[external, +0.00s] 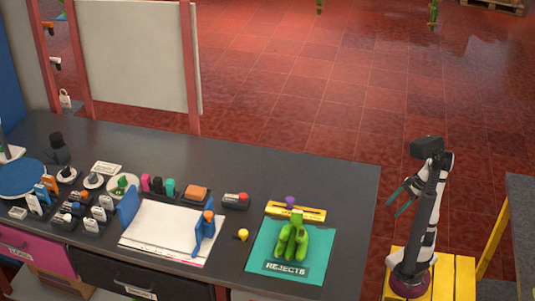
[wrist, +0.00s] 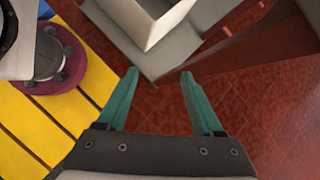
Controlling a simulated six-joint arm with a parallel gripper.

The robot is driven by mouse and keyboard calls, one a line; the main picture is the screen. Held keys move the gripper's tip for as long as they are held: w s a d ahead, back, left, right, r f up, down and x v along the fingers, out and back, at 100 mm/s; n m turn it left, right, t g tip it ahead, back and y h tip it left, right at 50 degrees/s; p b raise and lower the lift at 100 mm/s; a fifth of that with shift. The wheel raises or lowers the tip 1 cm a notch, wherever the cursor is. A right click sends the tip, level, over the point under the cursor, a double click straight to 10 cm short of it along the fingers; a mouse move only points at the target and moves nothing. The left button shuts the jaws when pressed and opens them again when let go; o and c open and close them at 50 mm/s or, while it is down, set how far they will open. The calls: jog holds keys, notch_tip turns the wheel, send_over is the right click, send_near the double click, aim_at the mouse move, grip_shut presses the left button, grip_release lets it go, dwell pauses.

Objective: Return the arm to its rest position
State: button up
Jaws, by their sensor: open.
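My arm stands on a yellow slatted stand (external: 448,277) at the right of the external view, with its upper part raised and folded. My gripper (external: 398,200) is open, its teal fingers pointing left and down beside the desk's right end. In the wrist view my gripper (wrist: 158,75) shows two teal fingers spread apart with nothing between them. The floor and a pale open-topped box shape (wrist: 150,22) lie beyond the fingers.
The dark desk (external: 345,195) carries a teal rejects mat (external: 262,262) with green cucumber-like items (external: 292,240), a white pad (external: 165,228) and many small tools. Green hanging stems (external: 433,14) show at the top. Another dark table (external: 522,220) stands at the right edge. Red tiled floor (external: 320,80) is open behind.

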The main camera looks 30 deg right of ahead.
jog(key=s+a+r+n+g+h, duration=0.2)
jog(key=s+a+n+h, duration=0.3)
jog(key=s+a+n, duration=0.5)
jog(key=r+n, duration=0.1)
jog(key=n, duration=0.1)
jog(key=shift+r+n, duration=0.25)
jog(key=shift+n, duration=0.15)
